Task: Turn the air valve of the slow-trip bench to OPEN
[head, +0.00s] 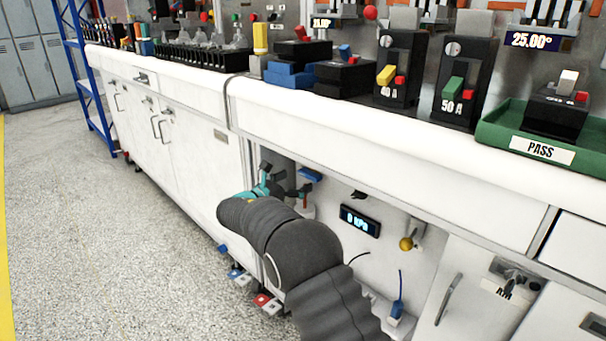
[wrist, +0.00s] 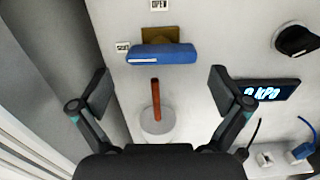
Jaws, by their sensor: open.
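The air valve has a blue handle (wrist: 162,55) on a brass body (wrist: 160,34) on the white panel in the wrist view. The handle lies crosswise, its left end by the SHUT label (wrist: 122,46). The OPEN label (wrist: 159,5) is above it. The blue handle (head: 310,174) also shows in the head view, inside the bench recess. My gripper (wrist: 160,84) is open and empty, its fingers spread wide below the handle in the wrist picture. My gripper (head: 284,183) is partly hidden by the arm in the head view. The display (head: 359,221) reads 0 kPa.
A red-brown rod (wrist: 156,98) on a white round base stands between the fingers in the wrist picture. A black knob (wrist: 298,40) is at right. Foot pedals (head: 262,301) stand below.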

